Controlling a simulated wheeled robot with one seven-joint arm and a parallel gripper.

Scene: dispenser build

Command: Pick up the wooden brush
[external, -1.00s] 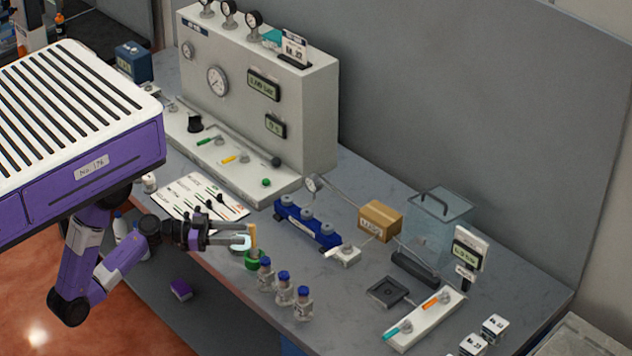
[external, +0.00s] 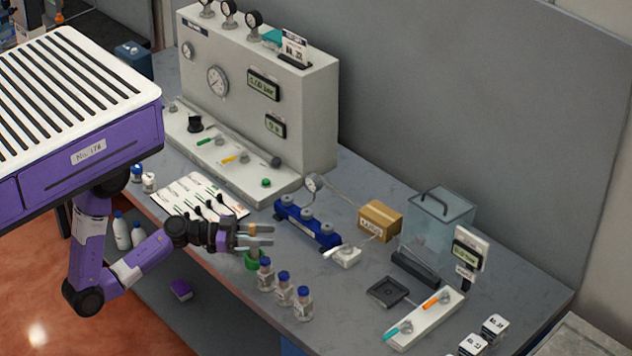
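The wooden brush (external: 252,231) is a small tan upright piece above a green round holder (external: 253,261) near the bench's front edge. My gripper (external: 264,235) is level, at the height of the brush's upper part, and reaches over the holder from the left. Its two fingers are apart, one behind and one in front, with the brush between them. The front finger hides part of the brush. Whether either finger touches it is too small to tell.
Several blue-capped vials (external: 284,288) stand just right of the holder. A blue manifold (external: 307,226) lies behind it, and a printed sheet (external: 180,195) lies to the left. A grey gauge panel (external: 310,110) stands at the back. The bench's front edge runs below my arm.

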